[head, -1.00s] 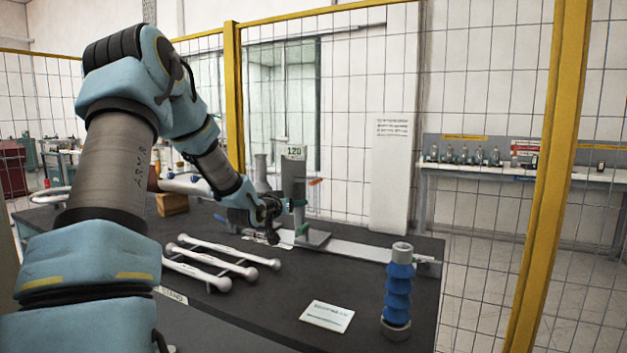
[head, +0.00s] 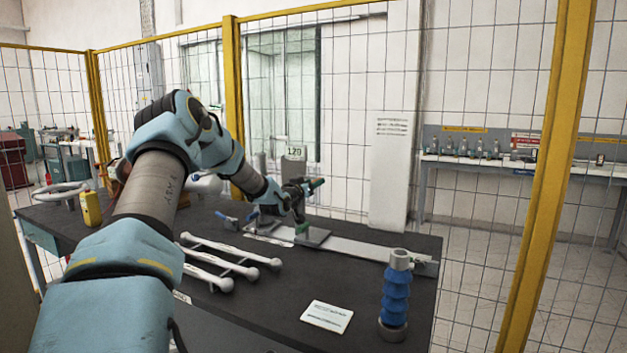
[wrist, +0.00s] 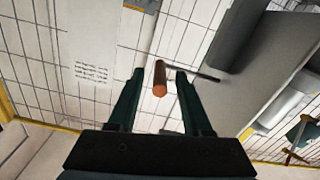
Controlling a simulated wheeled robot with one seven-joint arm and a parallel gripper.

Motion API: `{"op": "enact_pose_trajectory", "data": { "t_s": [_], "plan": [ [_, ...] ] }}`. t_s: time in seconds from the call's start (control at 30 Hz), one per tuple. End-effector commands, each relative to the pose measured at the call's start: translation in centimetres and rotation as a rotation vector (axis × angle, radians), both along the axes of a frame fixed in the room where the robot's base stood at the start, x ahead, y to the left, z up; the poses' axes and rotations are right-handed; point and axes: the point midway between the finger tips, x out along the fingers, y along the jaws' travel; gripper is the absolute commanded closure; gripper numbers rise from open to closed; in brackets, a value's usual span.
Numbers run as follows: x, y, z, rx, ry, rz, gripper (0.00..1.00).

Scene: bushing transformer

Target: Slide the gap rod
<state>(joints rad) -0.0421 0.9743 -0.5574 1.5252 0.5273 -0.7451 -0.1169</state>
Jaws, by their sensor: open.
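An orange-brown rod end (wrist: 160,82), which looks like the gap rod's tip, shows in the wrist view. It sits between my two open fingers, with a visible gap on either side. A thin dark rod (wrist: 205,76) shows just to its right; I cannot tell how the two join. My gripper (head: 315,187) is open beside the upper part of the post stand, below the sign marked 120 (head: 294,153). In the head view my gripper and wrist hide the orange end and much of the post. The stand's base plate (head: 316,237) shows below.
The stand is on a grey rail (head: 370,250) on the dark table. White ball-ended rods (head: 215,268) lie at the front left. A blue ribbed bushing (head: 395,295) stands at the front right near a white card (head: 327,316). A yellow-framed mesh fence (head: 555,150) stands around the table.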

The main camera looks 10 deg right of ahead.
Motion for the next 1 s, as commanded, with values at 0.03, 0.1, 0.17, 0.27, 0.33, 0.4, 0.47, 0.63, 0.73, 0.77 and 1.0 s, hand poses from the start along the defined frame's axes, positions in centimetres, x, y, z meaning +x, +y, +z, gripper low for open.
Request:
{"op": "enact_pose_trajectory", "data": {
  "t_s": [0.03,0.1,0.17,0.27,0.33,0.4,0.47,0.63,0.73,0.77,1.0],
  "plan": [
    [0.20,-0.19,0.05,0.000,0.000,0.000,0.50],
    [0.34,-0.31,0.04,0.000,0.000,0.000,0.50],
    [0.38,-0.35,0.00,0.000,0.000,0.000,0.50],
    [0.37,-0.35,-0.02,0.000,0.000,0.000,0.50],
    [0.37,-0.34,-0.04,0.001,-0.001,0.000,0.50],
    [0.36,-0.33,-0.04,0.001,-0.001,0.000,0.56],
    [0.36,-0.33,-0.03,0.000,0.000,0.000,0.63],
    [0.36,-0.32,-0.03,0.000,0.000,0.000,0.82],
    [0.36,-0.32,-0.03,0.001,-0.001,0.000,0.93],
    [0.35,-0.31,-0.03,0.001,-0.001,0.000,0.96],
    [0.35,-0.31,-0.03,0.000,0.000,0.000,1.00]
  ]
}}
